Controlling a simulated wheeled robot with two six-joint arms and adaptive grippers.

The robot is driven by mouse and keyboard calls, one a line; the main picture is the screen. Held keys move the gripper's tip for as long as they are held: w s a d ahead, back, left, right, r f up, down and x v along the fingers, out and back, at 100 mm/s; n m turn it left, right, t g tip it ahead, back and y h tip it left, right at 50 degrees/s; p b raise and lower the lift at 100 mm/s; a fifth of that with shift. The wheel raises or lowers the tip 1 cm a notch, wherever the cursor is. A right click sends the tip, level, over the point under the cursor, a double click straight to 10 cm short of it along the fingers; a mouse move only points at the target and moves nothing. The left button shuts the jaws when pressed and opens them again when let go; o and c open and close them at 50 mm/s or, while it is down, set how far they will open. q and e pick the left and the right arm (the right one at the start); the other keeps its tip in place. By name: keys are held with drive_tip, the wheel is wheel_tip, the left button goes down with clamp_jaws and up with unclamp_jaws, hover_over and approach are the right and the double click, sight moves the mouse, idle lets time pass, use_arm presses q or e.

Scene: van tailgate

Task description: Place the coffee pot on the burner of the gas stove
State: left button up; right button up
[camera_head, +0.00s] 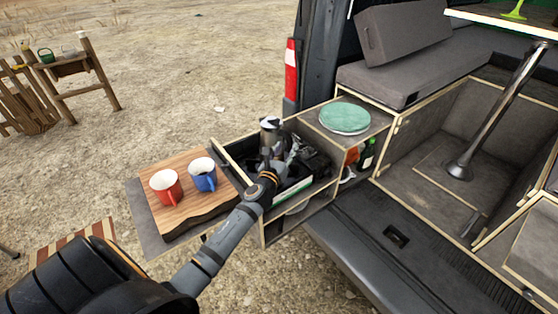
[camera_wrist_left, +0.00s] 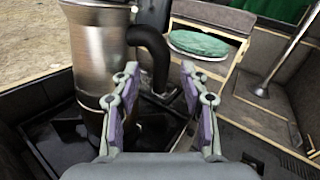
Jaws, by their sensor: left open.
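The coffee pot (camera_head: 269,130) is a steel cylinder standing upright in the pulled-out drawer. In the left wrist view the coffee pot (camera_wrist_left: 100,58) is at the left, with its black handle (camera_wrist_left: 153,48) curving to the right. My left gripper (camera_head: 279,158) is over the drawer beside the pot. In the left wrist view my left gripper (camera_wrist_left: 160,72) is open, with the handle ahead of the gap between its fingers. Dark parts in the drawer (camera_head: 318,162) look like the gas stove, but the arm partly hides them and I cannot make out the burner. My right gripper is not in view.
A wooden board (camera_head: 193,222) left of the drawer holds a red mug (camera_head: 166,187) and a blue mug (camera_head: 203,175). Green plates (camera_head: 344,118) lie on the cabinet top behind. A dark bottle (camera_head: 367,155) stands below them. Drawer walls (camera_head: 232,161) surround the pot.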

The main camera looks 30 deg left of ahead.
use_arm(q)
drive_tip(key=s+d+b, duration=0.1)
drive_tip(key=s+b, duration=0.1)
drive_tip(key=s, duration=0.7)
drive_tip(key=shift+s+d, duration=0.15)
drive_tip(key=shift+d, duration=0.2)
